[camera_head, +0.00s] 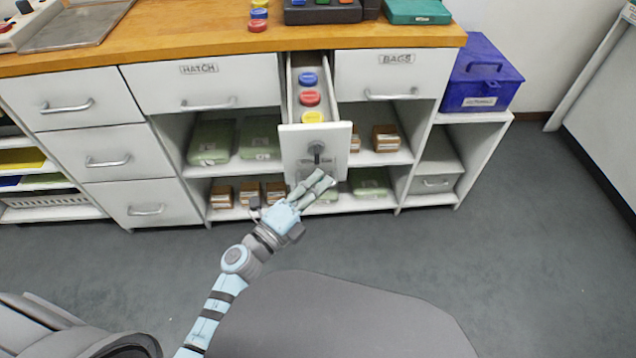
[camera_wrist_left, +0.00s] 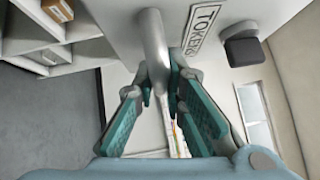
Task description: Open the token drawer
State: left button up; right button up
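The token drawer (camera_head: 291,137) is pulled out from the middle of the counter. Blue (camera_head: 308,79), red (camera_head: 310,98) and yellow (camera_head: 312,117) round tokens lie in a row inside it. In the left wrist view its front (camera_wrist_left: 120,25) carries a TOKENS label (camera_wrist_left: 203,27) and a grey bar handle (camera_wrist_left: 154,45). My left gripper (camera_head: 325,180) is at the lower part of the drawer front. In the wrist view its two fingers (camera_wrist_left: 161,90) close around the handle, one on each side. My right gripper is not in view.
A dark block (camera_wrist_left: 243,48) sticks out of the drawer front beside the label. Shut HATCH (camera_head: 205,84) and BAGS (camera_head: 392,72) drawers flank it. Open shelves with green packs (camera_head: 211,142) and brown boxes (camera_head: 385,138) lie below. A blue box (camera_head: 482,75) stands at right.

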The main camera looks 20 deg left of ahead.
pick_arm(q)
jog(key=o, duration=0.4)
jog(key=v, duration=1.2)
jog(key=shift+a, duration=0.15)
